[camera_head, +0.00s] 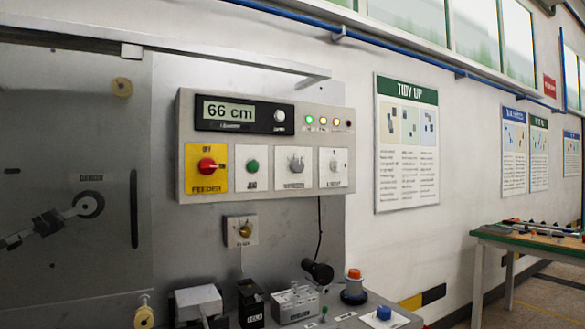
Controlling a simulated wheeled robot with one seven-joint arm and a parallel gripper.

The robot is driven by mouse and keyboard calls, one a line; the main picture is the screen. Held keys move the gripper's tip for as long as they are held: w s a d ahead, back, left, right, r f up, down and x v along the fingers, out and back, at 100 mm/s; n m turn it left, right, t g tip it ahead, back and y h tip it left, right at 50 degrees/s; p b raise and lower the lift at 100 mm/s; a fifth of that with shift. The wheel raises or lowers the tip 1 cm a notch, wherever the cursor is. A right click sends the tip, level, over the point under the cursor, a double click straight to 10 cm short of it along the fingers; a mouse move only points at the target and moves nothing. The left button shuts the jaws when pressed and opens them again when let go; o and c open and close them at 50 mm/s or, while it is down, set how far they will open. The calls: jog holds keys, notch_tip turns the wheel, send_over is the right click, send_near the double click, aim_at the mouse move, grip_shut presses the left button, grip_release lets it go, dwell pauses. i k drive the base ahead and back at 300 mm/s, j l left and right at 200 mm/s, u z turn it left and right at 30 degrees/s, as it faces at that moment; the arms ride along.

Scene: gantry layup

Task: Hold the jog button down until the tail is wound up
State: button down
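The green jog button (253,166) sits on its own white plate on the grey control panel (340,115), between a red knob on a yellow plate and a grey selector. Nothing touches the button. The display (229,111) above it reads 66 cm. I cannot make out the tail for certain. My gripper is not in view.
The red rotary switch (207,166) is close left of the button; the grey selector (296,163) is close right. A bench (530,238) stands far right.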

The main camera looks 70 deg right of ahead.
aim_at(252, 166)
jog(key=k+l, duration=0.2)
jog(key=l, duration=0.15)
jog(key=k+l, duration=0.2)
jog(key=l, duration=0.15)
jog(key=k+l, duration=0.2)
jog(key=l, duration=0.15)
